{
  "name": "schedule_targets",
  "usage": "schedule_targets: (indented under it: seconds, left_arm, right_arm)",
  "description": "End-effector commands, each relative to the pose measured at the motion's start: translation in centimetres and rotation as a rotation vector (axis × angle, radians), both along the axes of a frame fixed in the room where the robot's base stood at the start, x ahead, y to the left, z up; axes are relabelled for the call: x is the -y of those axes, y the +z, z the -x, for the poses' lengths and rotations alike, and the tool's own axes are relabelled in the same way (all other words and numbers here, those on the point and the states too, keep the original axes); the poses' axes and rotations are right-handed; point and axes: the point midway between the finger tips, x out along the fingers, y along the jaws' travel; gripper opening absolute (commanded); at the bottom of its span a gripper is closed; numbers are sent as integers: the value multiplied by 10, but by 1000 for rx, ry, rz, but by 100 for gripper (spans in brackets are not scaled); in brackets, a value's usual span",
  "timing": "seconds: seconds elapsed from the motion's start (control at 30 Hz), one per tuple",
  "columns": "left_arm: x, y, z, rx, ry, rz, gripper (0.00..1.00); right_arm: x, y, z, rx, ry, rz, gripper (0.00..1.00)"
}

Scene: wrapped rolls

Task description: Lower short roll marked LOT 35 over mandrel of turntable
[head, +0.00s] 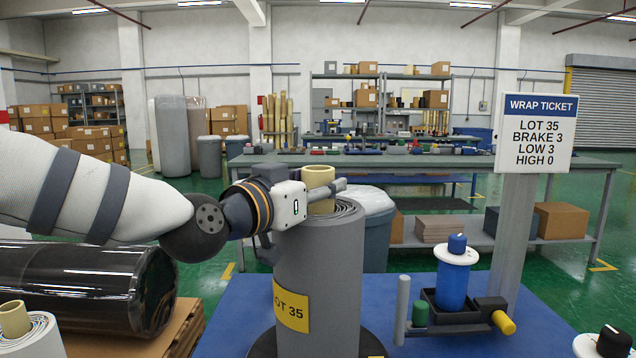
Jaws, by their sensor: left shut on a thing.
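The short grey roll marked LOT 35 (325,270) is upright at centre, with a yellow label low on its left side and a tan core (318,178) sticking out of its top. My left gripper (322,192) comes in from the left and is shut on the core at the top of the roll. The dark disc of the turntable (262,346) shows around the roll's lower end. The mandrel is hidden by the roll. Whether the roll's bottom touches the disc cannot be told. My right gripper is not in view.
A blue surface (235,310) carries a blue spool device (452,285) and a grey post right of the roll. A wrap ticket sign (535,133) reads LOT 35, BRAKE 3, LOW 3, HIGH 0. A black wrapped roll (85,290) and a white roll (35,338) are at left.

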Motion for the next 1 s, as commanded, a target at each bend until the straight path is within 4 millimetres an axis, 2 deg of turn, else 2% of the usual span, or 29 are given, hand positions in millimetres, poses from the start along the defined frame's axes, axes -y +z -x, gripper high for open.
schedule_targets:
  seconds: [0.2, 0.23, 0.3, 0.67, 0.77, 1.0]
  left_arm:
    - [0, -1, 0, 4, 1, 1, 0]
    - [0, -1, 0, 5, 1, 2, 48]
    - [0, -1, 0, 4, 1, 1, 64]
    - [-3, -3, 4, -2, 0, -1, 64]
    - [-14, -2, 21, 0, -1, 0, 64]
    - [-51, -1, 76, 3, 0, 2, 64]
  right_arm:
    - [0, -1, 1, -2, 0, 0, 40]
    - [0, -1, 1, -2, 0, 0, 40]
    - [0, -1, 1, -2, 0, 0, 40]
    - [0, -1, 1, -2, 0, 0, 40]
    - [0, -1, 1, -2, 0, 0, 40]
    - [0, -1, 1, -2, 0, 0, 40]
